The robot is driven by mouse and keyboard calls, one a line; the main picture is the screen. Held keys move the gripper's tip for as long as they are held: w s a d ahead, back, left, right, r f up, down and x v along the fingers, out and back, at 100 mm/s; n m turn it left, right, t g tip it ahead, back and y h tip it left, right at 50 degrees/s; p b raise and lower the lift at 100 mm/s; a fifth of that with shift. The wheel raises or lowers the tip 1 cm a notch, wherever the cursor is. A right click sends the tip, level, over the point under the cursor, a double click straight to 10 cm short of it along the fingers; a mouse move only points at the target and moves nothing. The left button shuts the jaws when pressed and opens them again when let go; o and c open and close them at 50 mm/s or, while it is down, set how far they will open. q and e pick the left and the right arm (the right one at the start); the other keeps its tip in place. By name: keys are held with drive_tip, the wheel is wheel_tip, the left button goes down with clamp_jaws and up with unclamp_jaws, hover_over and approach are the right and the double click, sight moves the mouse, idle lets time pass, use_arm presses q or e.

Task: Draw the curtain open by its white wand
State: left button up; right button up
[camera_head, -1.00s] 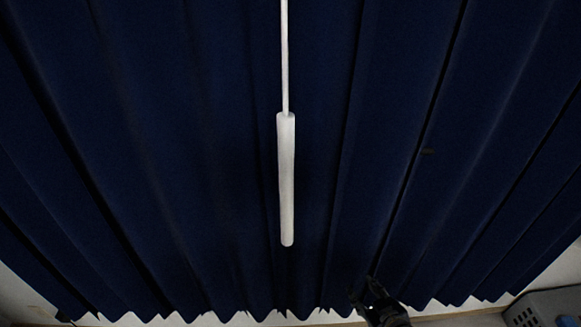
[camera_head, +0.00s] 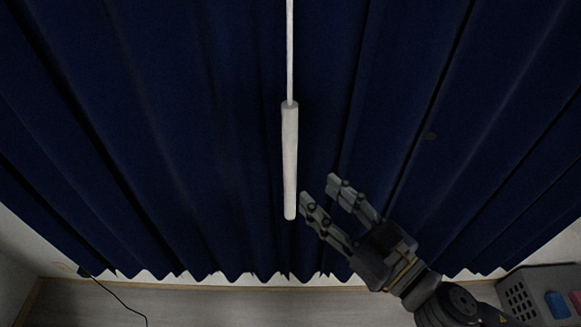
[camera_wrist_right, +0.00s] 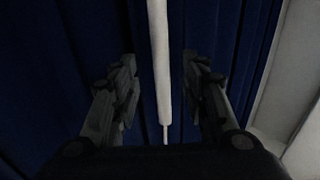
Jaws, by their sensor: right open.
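The white wand (camera_head: 290,160) hangs upright in front of the dark blue curtain (camera_head: 180,130), its thick handle below a thin white rod. My right gripper (camera_head: 318,186) is open and empty, just right of the handle's lower part in the head view, pointing up and left. In the right wrist view the wand (camera_wrist_right: 159,60) shows between the two spread fingers of the right gripper (camera_wrist_right: 160,68), beyond them, touching neither as far as I can see. The curtain hangs in folds across the whole head view. My left gripper is not in view.
A grey crate (camera_head: 520,297) with coloured items stands at the bottom right. A thin black cable (camera_head: 118,298) runs down at the lower left. A pale floor strip (camera_head: 230,302) shows below the curtain hem.

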sight(294, 172)
drive_tip(key=b+x, duration=0.3)
drive_tip(key=x, duration=0.1)
drive_tip(key=shift+a+f+b, duration=0.1)
drive_tip(key=shift+f+b, duration=0.1)
drive_tip(key=shift+b, duration=0.2)
drive_tip(key=shift+w+a+r, duration=0.1)
drive_tip(key=shift+w+a, duration=0.15)
drive_tip(key=shift+w, duration=0.1)
drive_tip(key=x, duration=0.3)
drive_tip(key=shift+w+a+r, duration=0.1)
drive_tip(key=shift+w+a, duration=0.15)
drive_tip(key=shift+w, duration=0.05)
drive_tip(key=shift+w+a, duration=0.3)
drive_tip(key=shift+w, duration=0.1)
clamp_jaws()
